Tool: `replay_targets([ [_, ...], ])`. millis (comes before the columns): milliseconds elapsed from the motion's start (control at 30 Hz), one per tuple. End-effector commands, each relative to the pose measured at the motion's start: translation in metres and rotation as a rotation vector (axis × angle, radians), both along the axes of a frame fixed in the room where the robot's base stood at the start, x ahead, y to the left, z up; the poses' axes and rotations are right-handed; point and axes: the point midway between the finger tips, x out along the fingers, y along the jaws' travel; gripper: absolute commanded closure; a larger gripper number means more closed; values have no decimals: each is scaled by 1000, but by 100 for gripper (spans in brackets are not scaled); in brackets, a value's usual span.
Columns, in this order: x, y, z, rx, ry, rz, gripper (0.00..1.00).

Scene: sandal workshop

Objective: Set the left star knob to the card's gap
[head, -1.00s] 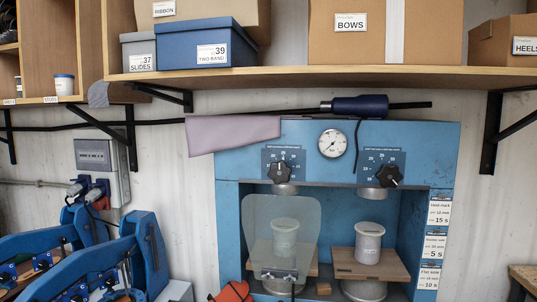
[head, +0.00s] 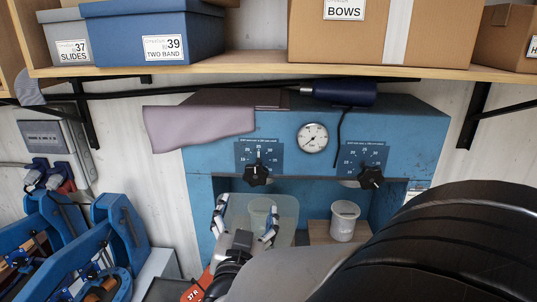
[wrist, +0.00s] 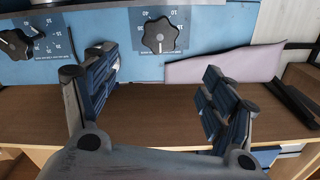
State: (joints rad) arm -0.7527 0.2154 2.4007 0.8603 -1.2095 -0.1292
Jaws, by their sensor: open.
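The left star knob (head: 257,175) is black and lobed, on a blue scale plate on the press front. Its pale mark points roughly up in the head view. The knob also shows in the wrist view (wrist: 160,35), where the scene appears upside down. My gripper (head: 246,213) is open and empty, below the knob in the head view, in front of the clear shield (head: 289,208). In the wrist view its fingers (wrist: 155,95) are spread, apart from the knob. The setting cards at the press's right side are almost wholly hidden behind my arm; their text cannot be read.
The right star knob (head: 370,178) sits beside a pressure gauge (head: 313,138). A pinkish sheet (head: 200,127) lies over the press's top left. A shelf (head: 260,64) with boxes is above. Blue machines (head: 118,245) stand at left.

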Motion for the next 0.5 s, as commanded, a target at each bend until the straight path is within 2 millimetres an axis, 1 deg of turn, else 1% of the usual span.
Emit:
replay_targets([
  [500, 110, -6, 0, 0, 1, -3, 23],
])
